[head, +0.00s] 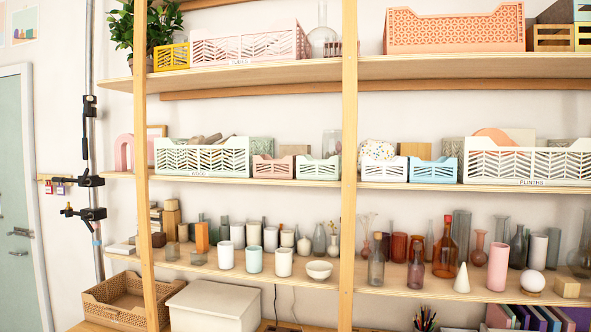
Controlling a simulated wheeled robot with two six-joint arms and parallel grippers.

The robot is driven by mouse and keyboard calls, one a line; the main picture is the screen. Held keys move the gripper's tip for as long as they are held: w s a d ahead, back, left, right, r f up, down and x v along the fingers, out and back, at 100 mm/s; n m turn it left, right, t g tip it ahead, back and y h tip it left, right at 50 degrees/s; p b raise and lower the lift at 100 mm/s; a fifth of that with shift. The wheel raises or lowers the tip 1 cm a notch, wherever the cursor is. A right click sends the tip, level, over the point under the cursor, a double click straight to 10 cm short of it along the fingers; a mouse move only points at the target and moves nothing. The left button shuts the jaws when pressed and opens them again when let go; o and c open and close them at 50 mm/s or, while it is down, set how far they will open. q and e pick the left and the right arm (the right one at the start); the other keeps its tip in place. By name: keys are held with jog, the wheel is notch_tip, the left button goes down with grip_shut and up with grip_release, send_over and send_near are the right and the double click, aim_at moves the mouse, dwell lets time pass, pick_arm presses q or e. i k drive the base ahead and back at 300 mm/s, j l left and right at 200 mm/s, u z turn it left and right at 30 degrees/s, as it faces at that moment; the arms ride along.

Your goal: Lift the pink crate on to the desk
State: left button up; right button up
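Several crates in the head view are pinkish, and I cannot tell which one the task means. A small pink crate (272,168) sits on the middle shelf, between a long pale green crate and a small mint crate. A large pale pink crate (248,46) with cut-out sides stands on the top shelf at left. A large salmon-pink crate (455,31) with a patterned front stands on the top shelf at right. No desk can be made out for certain; a wooden surface (90,326) shows at the bottom left. Neither gripper is in view.
Wooden uprights (349,160) stand before the shelves. A pale green crate (202,158), a mint crate (318,168) and a blue crate (433,170) share the middle shelf. Vases and bottles crowd the lower shelf (330,283). A tan crate (125,297) and white box (214,306) are below.

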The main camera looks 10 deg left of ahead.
aim_at(289, 161)
jog(key=i+l+u, duration=0.15)
jog(key=u, duration=0.2)
jog(key=i+l+u, duration=0.2)
jog(key=u, duration=0.15)
jog(key=i+l+u, duration=0.1)
jog(key=u, duration=0.25)
jog(key=l, duration=0.1)
